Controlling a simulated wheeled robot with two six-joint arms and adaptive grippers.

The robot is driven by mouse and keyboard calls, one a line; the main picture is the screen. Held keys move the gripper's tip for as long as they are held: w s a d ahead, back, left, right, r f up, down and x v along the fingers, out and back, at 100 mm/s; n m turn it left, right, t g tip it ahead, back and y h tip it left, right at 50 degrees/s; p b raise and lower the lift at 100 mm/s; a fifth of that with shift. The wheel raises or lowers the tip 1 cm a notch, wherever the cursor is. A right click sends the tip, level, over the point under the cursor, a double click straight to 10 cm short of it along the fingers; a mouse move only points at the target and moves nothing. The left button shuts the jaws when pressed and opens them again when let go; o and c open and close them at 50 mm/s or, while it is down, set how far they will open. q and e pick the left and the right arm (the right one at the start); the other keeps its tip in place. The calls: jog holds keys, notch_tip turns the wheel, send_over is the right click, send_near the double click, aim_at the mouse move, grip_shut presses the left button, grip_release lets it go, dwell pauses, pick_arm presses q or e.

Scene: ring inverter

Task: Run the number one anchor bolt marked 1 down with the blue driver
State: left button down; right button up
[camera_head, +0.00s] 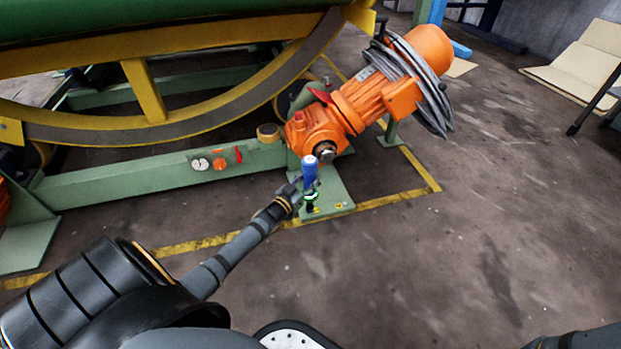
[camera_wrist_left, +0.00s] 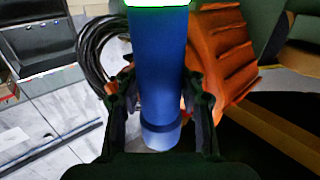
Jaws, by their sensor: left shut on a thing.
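The blue driver (camera_head: 310,170) stands about upright over the green base plate (camera_head: 336,190) of the orange motor. My left gripper (camera_head: 303,186) is shut around its body. In the left wrist view the driver (camera_wrist_left: 162,65) fills the middle, between both fingers of the left gripper (camera_wrist_left: 163,112). A glowing green band (camera_head: 311,196) circles the driver low down, with a dark end below it close to the plate. Small yellow marks lie on the plate near that end. The number 1 cannot be read, and the bolt under the driver cannot be made out. My right gripper is not in view.
The orange motor (camera_head: 365,100) with its coiled grey cable (camera_head: 432,100) stands just behind the driver. A green beam (camera_head: 140,173) with gauges runs left, under the big yellow-rimmed ring (camera_head: 150,92). Yellow tape (camera_head: 400,197) borders the machine.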

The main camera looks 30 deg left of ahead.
aim_at(306, 175)
pick_arm(q)
jog(key=shift+f+b, duration=0.65)
jog(key=shift+f, duration=0.15)
dwell(0.6)
jog(key=shift+f, duration=0.25)
dwell(1.4)
notch_tip(306, 175, up, 2)
jog(key=shift+p, duration=1.15)
jog(key=shift+r+p, duration=1.55)
jog(key=shift+r, duration=0.15)
